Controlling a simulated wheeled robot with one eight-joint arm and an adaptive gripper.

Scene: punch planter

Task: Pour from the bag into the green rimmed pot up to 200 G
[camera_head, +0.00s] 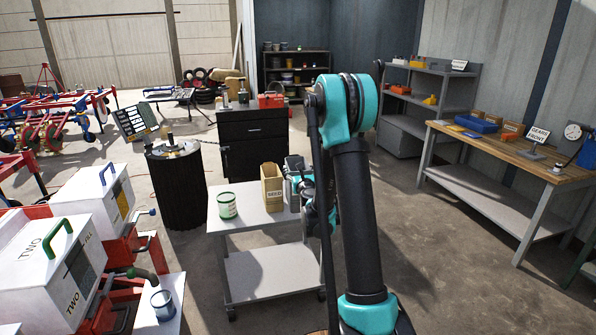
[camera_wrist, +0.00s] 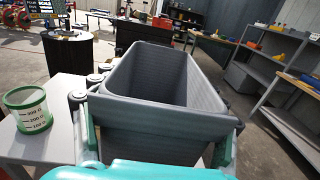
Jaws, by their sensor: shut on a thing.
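The seed bag (camera_head: 272,190) is an open-topped, tan, box-like bag with a SEED label, upright on the cart top.
The grey cart (camera_head: 220,224) has free top around the pot and bag. A black drum (camera_head: 177,187) and a black cabinet (camera_head: 254,145) stand behind it. White boxes marked TWO (camera_head: 50,265) are at the left. A wooden workbench (camera_head: 500,152) is at the right.

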